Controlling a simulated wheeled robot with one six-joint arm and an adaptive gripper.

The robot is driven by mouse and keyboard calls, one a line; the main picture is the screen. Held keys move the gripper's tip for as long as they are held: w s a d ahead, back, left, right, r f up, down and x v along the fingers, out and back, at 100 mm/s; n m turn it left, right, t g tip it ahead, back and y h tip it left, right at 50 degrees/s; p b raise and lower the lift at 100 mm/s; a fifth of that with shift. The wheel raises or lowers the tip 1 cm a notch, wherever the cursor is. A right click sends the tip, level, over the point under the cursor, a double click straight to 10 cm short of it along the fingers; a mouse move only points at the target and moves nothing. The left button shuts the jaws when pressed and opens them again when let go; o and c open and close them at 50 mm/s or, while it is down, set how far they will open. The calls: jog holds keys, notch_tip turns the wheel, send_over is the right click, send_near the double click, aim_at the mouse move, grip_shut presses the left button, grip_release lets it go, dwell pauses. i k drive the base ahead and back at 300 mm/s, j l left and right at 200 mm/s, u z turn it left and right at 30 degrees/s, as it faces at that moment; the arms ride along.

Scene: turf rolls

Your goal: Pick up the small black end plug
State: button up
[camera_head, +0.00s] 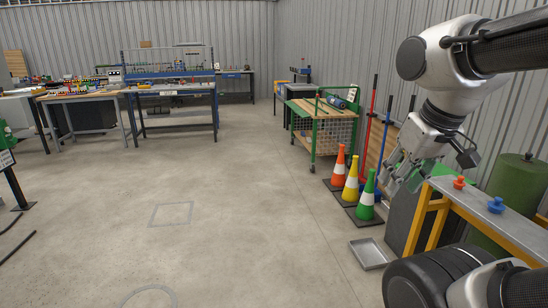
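I cannot make out a small black end plug in this view. On the grey bench (520,232) with yellow legs at the right stand a small orange-red plug (459,182) and a small blue plug (496,205). My gripper (401,176) hangs from the arm at the upper right, to the left of the bench and the orange-red plug. Its fingers point down and look spread apart, with nothing seen between them. My arm and gripper may hide things behind them.
Orange (340,167), yellow (352,181) and green (367,197) cones stand left of the bench. A shallow metal tray (369,254) lies on the floor. A green cart (322,127) stands behind. A green roller (515,185) is beyond the bench. The middle floor is clear.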

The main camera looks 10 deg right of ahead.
aim_at(529, 155)
jog(key=i+z, duration=0.15)
jog(key=i, duration=0.45)
jog(key=i+j+z, duration=0.15)
jog(key=i, duration=0.45)
jog(key=i+z, duration=0.8)
jog(key=z, duration=0.15)
jog(key=i+z, duration=0.25)
jog(key=z, duration=0.25)
jog(key=i+z, duration=0.3)
jog(key=z, duration=0.15)
jog(key=i+j+z, duration=0.2)
jog(key=z, duration=0.3)
